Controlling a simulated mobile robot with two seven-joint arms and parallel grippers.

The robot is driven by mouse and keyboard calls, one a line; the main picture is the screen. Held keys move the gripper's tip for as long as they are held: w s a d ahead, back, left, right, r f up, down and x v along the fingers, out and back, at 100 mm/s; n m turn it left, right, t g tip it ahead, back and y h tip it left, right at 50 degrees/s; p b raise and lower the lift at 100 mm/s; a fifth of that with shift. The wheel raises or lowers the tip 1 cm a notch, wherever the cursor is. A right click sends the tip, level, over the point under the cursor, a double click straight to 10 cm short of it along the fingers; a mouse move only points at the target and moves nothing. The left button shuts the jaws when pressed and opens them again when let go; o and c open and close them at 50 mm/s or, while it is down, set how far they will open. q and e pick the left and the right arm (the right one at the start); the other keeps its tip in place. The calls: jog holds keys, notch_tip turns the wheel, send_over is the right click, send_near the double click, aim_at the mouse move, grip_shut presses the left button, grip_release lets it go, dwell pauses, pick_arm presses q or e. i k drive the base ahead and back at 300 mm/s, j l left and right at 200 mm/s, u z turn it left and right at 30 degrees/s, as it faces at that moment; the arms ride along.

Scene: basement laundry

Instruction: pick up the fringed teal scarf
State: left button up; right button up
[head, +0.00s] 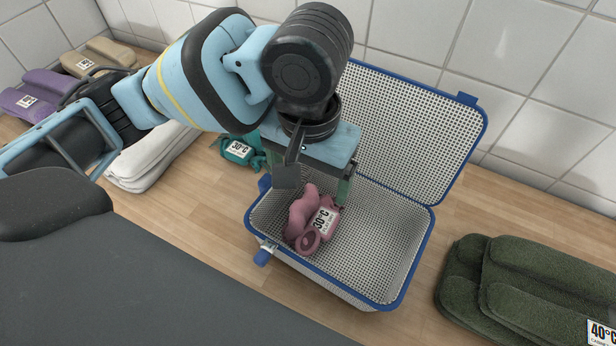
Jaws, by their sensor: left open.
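A teal cloth item (228,140), which looks like the scarf, lies bunched on the wooden counter just left of the mesh case, with a white "30°C" tag. My left arm and gripper hide part of it, and I cannot make out its fringe. My left gripper (316,184) is open and points down over the case, to the right of the teal item and apart from it. A pink item (302,212) with a "30°C" tag lies in the case below the fingers. My right gripper is out of view.
The blue-rimmed mesh case (408,262) stands with its lid (418,125) open against the tiled wall. Folded white cloth (150,168), purple cloth (48,84) and tan cloth (108,50) lie left. Dark green towels (525,290) lie right. Bare counter separates case and towels.

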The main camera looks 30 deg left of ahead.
aim_at(243, 150)
jog(key=u, duration=1.05)
jog(key=k, duration=0.5)
